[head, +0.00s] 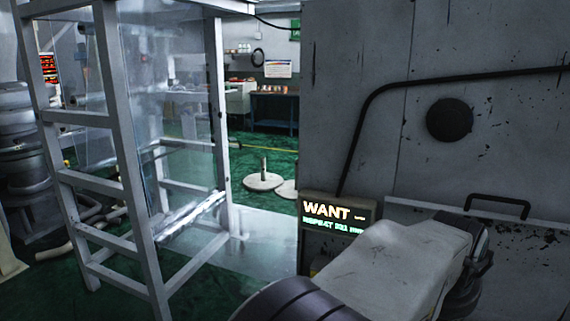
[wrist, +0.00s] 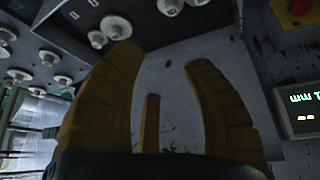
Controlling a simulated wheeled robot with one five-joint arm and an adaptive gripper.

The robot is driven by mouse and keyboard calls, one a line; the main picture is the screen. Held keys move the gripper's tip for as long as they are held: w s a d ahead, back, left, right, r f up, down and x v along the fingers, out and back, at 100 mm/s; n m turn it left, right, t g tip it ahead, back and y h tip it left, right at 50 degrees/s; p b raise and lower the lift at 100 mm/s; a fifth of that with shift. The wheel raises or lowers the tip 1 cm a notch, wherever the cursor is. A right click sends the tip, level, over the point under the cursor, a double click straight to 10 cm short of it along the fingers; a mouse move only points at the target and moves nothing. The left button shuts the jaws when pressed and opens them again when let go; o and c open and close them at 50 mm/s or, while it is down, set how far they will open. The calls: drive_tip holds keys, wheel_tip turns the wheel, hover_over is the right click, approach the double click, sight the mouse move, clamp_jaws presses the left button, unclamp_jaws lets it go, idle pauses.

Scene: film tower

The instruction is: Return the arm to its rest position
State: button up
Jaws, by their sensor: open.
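In the wrist view my gripper (wrist: 160,100) shows its yellow-brown segmented fingers spread apart. The gap between them is empty, and a grey panel surface lies behind it. The fingers touch nothing that I can see. In the head view my pale arm link (head: 395,265) reaches from the bottom middle toward the right, in front of the grey cabinet (head: 350,80). The gripper itself cannot be made out in the head view.
A lit display reading WANT (head: 338,211) is on the cabinet beside my arm. A black handle (head: 497,205) and a dark pipe (head: 460,80) are on the cabinet. A white frame with clear panels (head: 130,150) stands left. Round knobs (wrist: 117,27) and a display (wrist: 302,108) show in the wrist view.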

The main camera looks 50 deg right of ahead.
drive_tip(key=w+a+f+n+t+y+p, duration=0.1)
drive_tip(key=w+a+f+n, duration=0.15)
drive_tip(key=w+a, duration=0.4)
drive_tip(key=w+a+f+n+t+y+p, duration=0.15)
drive_tip(key=w+a+n, duration=0.25)
drive_tip(key=a, duration=0.6)
drive_tip(key=w+a+f+n+y+p, duration=0.1)
drive_tip(key=w+a+n+y, duration=0.15)
drive_tip(key=w+a, duration=0.4)
drive_tip(key=w+a+r+n+t+p, duration=0.1)
drive_tip(key=a+r+n, duration=0.2)
drive_tip(key=a+n, duration=0.3)
drive_tip(key=shift+w+a+r+n+y, duration=0.2)
drive_tip(key=shift+a+n+y, duration=0.2)
drive_tip(key=shift+a, duration=2.15)
